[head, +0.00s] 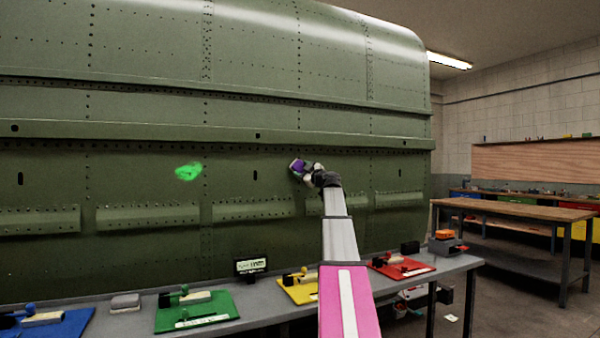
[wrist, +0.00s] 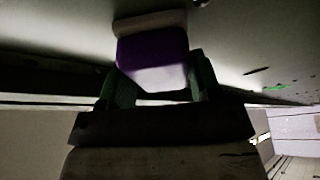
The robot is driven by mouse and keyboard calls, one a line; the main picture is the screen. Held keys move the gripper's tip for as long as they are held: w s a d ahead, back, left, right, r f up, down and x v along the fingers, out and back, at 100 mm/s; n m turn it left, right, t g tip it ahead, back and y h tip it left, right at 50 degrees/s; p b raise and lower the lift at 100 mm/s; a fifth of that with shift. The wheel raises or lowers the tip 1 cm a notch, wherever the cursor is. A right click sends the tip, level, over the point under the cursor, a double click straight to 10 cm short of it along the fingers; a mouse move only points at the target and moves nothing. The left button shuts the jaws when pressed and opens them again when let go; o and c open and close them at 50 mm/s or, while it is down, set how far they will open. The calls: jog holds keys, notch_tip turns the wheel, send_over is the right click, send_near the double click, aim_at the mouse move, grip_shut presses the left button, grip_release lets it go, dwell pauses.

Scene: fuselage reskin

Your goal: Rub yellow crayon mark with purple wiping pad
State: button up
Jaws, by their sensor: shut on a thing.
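My gripper (head: 305,171) is at the green fuselage skin, right of the middle in the head view. It is shut on the purple wiping pad (head: 297,166). In the wrist view the purple pad (wrist: 152,47) sits between the dark fingers (wrist: 152,92), its pale face turned to the skin. The pad looks against or very close to the skin; I cannot tell if it touches. No yellow crayon mark shows in either view; the pad and gripper hide part of the skin there.
A bright green mark (head: 188,171) is on the skin to the left. Below stands a grey bench (head: 262,311) with a green tray (head: 197,313), yellow tray (head: 300,291) and red tray (head: 402,267). A small black sign (head: 250,266) stands there. A wooden-topped table (head: 510,208) is at right.

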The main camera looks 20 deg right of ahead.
jog(key=shift+w+d, duration=0.1)
jog(key=shift+d, duration=1.2)
jog(key=shift+a, duration=0.1)
jog(key=shift+s+a, duration=0.15)
jog(key=shift+a, duration=0.7)
jog(key=shift+s+a, duration=0.1)
jog(key=shift+a, duration=0.7)
jog(key=shift+w+a, duration=0.1)
jog(key=shift+a, duration=3.5)
jog(key=shift+s, duration=0.25)
jog(key=shift+s+d, duration=0.1)
jog(key=shift+s, duration=2.8)
